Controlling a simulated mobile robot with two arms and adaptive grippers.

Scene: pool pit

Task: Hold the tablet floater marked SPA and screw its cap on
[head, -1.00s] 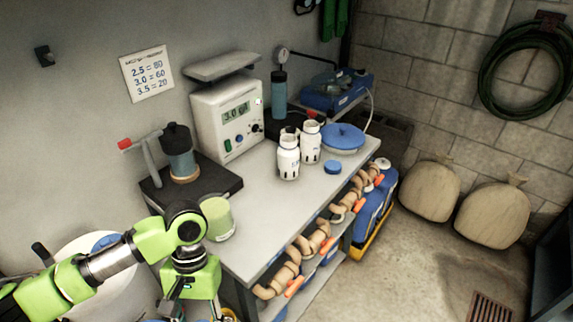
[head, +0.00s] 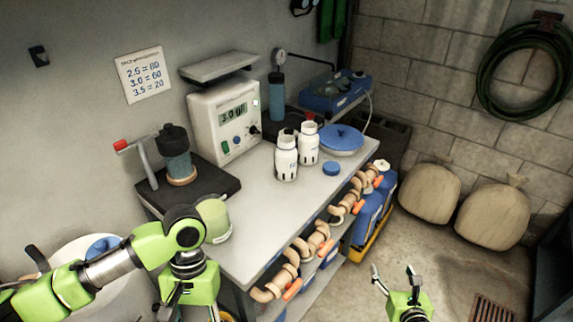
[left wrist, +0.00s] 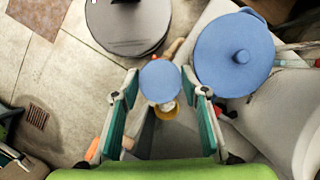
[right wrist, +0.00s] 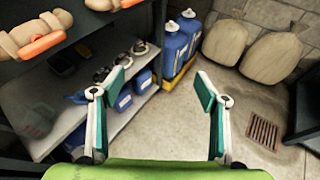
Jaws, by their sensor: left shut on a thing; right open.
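Two white bottle-shaped floaters stand upright and uncapped on the grey bench, a front one (head: 286,160) and a rear one (head: 308,145). Their dark lettering is too small to read, so I cannot tell which says SPA. A blue screw cap (head: 331,168) lies on the bench to their right. My left gripper (left wrist: 160,84) is shut on a round blue thing (left wrist: 160,75), seen from above between its fingertips; in the head view it hangs low at the bench's left end, its fingertips unclear. My right gripper (head: 396,272) is open and empty over the floor, right of the bench.
Sacks (head: 493,215) lie by the wall.

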